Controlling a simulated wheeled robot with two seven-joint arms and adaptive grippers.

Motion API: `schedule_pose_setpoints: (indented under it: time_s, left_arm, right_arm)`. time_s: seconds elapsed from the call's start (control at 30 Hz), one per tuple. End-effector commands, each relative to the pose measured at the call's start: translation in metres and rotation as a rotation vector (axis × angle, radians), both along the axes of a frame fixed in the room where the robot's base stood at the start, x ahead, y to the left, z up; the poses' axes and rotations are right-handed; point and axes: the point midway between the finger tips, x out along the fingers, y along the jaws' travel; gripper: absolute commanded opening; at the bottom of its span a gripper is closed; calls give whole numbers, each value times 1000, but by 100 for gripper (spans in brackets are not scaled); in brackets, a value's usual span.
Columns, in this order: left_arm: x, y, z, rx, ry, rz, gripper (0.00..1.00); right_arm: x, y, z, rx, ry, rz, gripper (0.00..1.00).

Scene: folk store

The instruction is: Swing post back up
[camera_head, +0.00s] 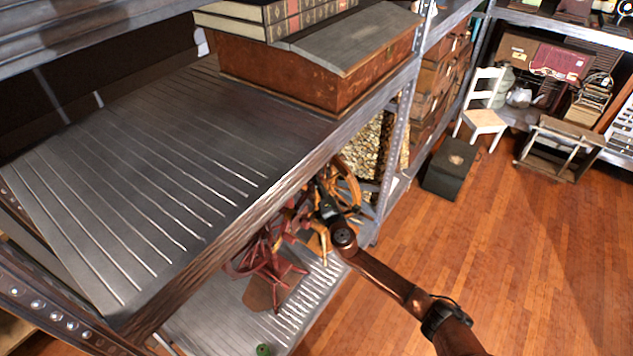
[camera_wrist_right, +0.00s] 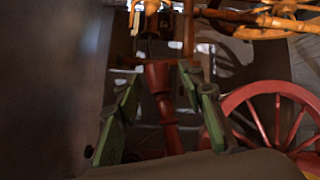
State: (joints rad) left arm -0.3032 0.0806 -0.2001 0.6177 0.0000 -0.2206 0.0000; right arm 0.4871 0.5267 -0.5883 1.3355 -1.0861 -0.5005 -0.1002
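A dark red spinning wheel (camera_head: 268,262) with turned wooden parts stands on the lower shelf in the head view. In the right wrist view its spoked red wheel (camera_wrist_right: 285,112) is at the right, and a turned red post (camera_wrist_right: 160,95) leans slightly in the middle. My right gripper (camera_wrist_right: 162,82) has its two green-sided fingers apart, one on each side of the post, with gaps visible. Whether the post is at their depth is unclear. In the head view the right gripper (camera_head: 322,195) reaches under the upper shelf, partly hidden among the wheels. My left gripper is not in view.
An orange-brown spinning wheel (camera_head: 345,180) stands close behind the red one. The upper metal shelf (camera_head: 150,150) overhangs the arm's left side. A wooden desk box (camera_head: 300,75) sits on it. A dark box (camera_head: 450,168) stands on the floor; the floor at right is clear.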

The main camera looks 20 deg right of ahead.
Motion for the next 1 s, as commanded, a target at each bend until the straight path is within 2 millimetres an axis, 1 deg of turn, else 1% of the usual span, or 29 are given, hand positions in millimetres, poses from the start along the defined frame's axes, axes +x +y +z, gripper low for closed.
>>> schedule_pose_setpoints:
  time_s: [0.03,0.13,0.4,0.93,1.0]
  left_arm:
    - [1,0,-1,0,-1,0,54]
    - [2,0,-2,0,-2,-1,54]
    - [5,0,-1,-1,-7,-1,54]
    - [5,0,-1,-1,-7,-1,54]
    - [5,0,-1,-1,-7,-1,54]
  right_arm:
    - [5,0,-1,0,1,0,36]
    - [9,0,0,1,0,1,36]
    - [10,1,0,1,1,1,36]
    - [10,0,-1,1,1,1,0]
    - [10,0,-1,1,2,0,0]
